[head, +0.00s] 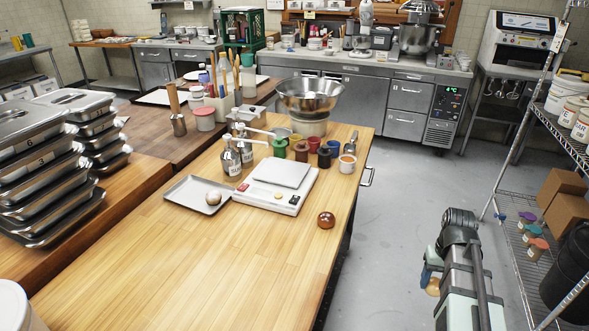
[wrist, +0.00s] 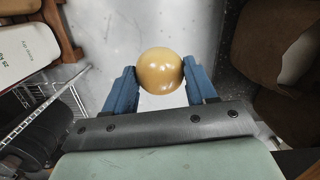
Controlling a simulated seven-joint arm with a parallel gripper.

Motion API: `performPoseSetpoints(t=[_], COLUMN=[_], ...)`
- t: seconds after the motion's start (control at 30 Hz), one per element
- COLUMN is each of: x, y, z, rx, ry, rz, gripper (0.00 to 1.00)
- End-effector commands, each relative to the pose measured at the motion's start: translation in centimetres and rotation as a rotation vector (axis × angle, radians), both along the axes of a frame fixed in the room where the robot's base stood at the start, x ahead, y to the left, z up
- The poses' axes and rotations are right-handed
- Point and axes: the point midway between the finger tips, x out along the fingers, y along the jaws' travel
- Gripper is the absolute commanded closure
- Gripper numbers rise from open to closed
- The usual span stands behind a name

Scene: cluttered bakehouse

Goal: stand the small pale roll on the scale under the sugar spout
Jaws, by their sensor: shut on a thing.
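My gripper (head: 430,280) is out over the floor to the right of the wooden table. In the wrist view its blue fingers (wrist: 160,88) are shut on a round, glossy, golden-yellow roll (wrist: 160,70), which shows small and tan in the head view (head: 433,289). The scale (head: 262,197) stands on the table with its square plate (head: 280,173) bare. Two pump bottles (head: 230,161) (head: 245,152) with long pale spouts stand at its back left; their labels are too small to read, so I cannot tell which is sugar. A brownish-pale roll (head: 213,198) lies on a metal tray.
A glossy dark-brown round thing (head: 326,220) lies right of the scale. Several small coloured jars (head: 302,151) and a steel bowl (head: 310,96) stand behind it. Stacked lidded pans (head: 50,150) fill the left. The table's front is clear. A wire shelf (head: 520,255) stands at right.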

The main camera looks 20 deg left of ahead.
Motion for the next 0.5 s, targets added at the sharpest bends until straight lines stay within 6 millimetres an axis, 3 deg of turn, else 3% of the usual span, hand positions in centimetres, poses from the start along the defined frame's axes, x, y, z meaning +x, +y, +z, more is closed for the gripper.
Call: performPoseSetpoints(t=[0.23,0.5], x=[3.4,7.6], y=[0.4,2.9], z=[5.4,11.0], rx=[-0.002,-0.001], ry=[-0.002,-0.005], rz=[0.205,0.198], gripper=[0.61,0.61])
